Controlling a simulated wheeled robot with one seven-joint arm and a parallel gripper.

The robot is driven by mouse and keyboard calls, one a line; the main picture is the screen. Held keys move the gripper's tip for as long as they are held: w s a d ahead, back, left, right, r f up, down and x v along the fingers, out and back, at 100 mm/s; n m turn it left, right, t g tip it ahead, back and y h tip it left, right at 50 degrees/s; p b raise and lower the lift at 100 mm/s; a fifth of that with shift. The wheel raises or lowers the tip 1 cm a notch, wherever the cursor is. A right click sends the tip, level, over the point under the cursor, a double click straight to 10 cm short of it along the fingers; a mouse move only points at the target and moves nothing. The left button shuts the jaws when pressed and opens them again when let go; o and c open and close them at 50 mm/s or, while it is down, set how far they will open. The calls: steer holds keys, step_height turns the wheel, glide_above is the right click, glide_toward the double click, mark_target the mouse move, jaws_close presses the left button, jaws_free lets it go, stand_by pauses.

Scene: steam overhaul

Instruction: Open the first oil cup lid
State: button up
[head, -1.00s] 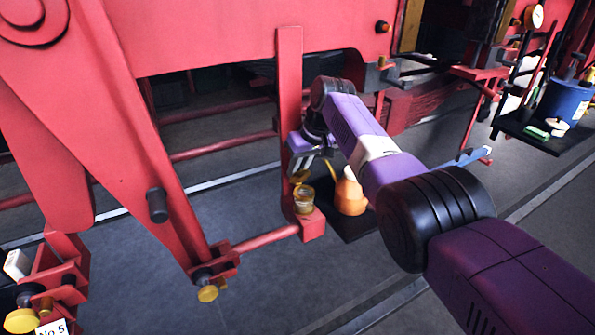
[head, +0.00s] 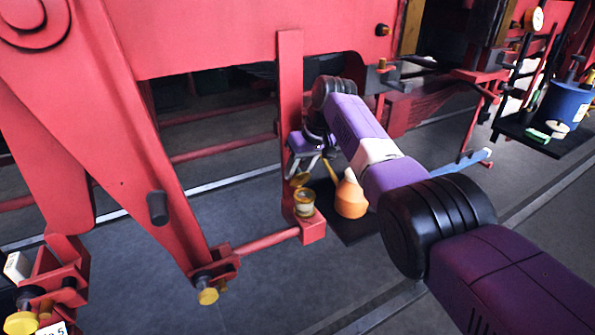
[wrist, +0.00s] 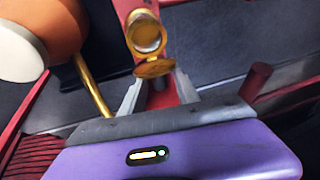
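The brass oil cup (head: 304,204) stands on a red bracket at the foot of a red upright. Its round brass lid (head: 300,180) is raised at the cup's back edge, and the cup's mouth is uncovered. In the wrist view the cup (wrist: 147,36) shows its open top, with the lid (wrist: 155,68) tilted away on the near side. My gripper (head: 304,170) is just above and behind the lid. In the wrist view my gripper (wrist: 160,76) has its fingers spread, one on each side of the lid, with gaps and nothing gripped.
An orange oil can (head: 350,198) with a yellow spout stands on a dark tray (head: 362,232) right beside the bracket. A red rod (head: 266,241) meets the bracket from the left. A blue container (head: 565,104) stands on a shelf at far right. The floor in front is clear.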

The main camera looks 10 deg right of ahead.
mark_target(306, 173)
steer(key=shift+v, duration=3.45)
